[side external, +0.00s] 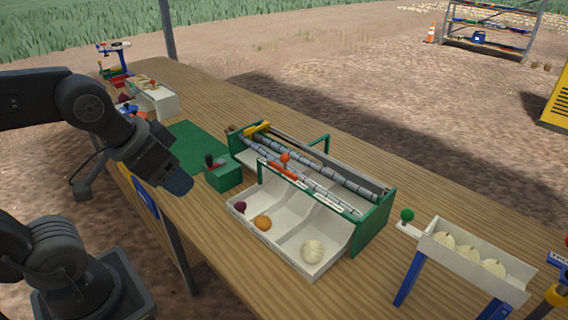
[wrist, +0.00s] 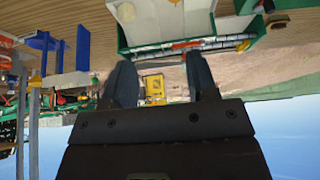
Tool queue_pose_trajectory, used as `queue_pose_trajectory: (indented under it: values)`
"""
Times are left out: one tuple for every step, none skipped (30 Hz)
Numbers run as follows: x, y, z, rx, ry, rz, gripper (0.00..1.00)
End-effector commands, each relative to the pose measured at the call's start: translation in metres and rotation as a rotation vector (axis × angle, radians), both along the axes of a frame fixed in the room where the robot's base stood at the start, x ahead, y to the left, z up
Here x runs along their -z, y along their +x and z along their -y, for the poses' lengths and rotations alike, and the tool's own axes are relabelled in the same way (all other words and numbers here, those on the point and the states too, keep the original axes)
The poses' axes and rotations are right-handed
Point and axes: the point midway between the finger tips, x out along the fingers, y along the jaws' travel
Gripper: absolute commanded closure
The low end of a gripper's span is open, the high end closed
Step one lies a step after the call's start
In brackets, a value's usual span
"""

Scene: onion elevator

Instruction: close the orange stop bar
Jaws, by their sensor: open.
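The orange stop bar (side external: 284,171) lies across the rollers of the green-framed onion elevator (side external: 372,219), with an orange knob (side external: 285,157) above it. In the wrist view, which is upside down, an orange strip (wrist: 188,44) that looks like the bar shows along the elevator's edge. My gripper (side external: 180,186) is left of the elevator, above the table's near edge, and apart from the bar. In the wrist view my gripper (wrist: 160,78) has its two fingers spread with nothing between them.
A white bin (side external: 284,231) in front of the rollers holds a purple, an orange and a white onion. A green box with a dark lever (side external: 222,174) stands left of the elevator. A white tray on blue legs (side external: 480,265) stands at right. A green mat (side external: 196,142) lies behind my gripper.

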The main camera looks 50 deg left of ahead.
Motion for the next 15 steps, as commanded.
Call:
queue_pose_trajectory:
  values:
    - [0.000,0.000,0.000,0.000,0.000,-0.001,0.52]
    - [-0.001,0.002,0.000,0.001,0.000,-0.002,0.55]
    - [-0.002,0.005,-0.001,0.003,0.001,-0.005,0.58]
    - [-0.003,0.008,-0.001,0.005,0.003,-0.010,0.61]
    - [-0.005,0.012,-0.002,0.008,0.004,-0.016,0.64]
    - [-0.008,0.020,-0.003,0.015,0.008,-0.026,0.68]
    - [-0.010,0.028,-0.005,0.022,0.010,-0.035,0.71]
    - [-0.012,0.036,-0.006,0.030,0.012,-0.045,0.74]
    - [-0.015,0.050,-0.009,0.041,0.015,-0.059,0.78]
    - [-0.017,0.060,-0.012,0.051,0.017,-0.071,0.80]
    - [-0.018,0.072,-0.015,0.060,0.020,-0.082,0.83]
    - [-0.020,0.087,-0.019,0.075,0.021,-0.097,0.87]
    - [-0.020,0.099,-0.022,0.085,0.022,-0.107,0.90]
    - [-0.019,0.110,-0.026,0.096,0.023,-0.118,0.93]
    - [-0.018,0.125,-0.031,0.110,0.024,-0.131,0.97]
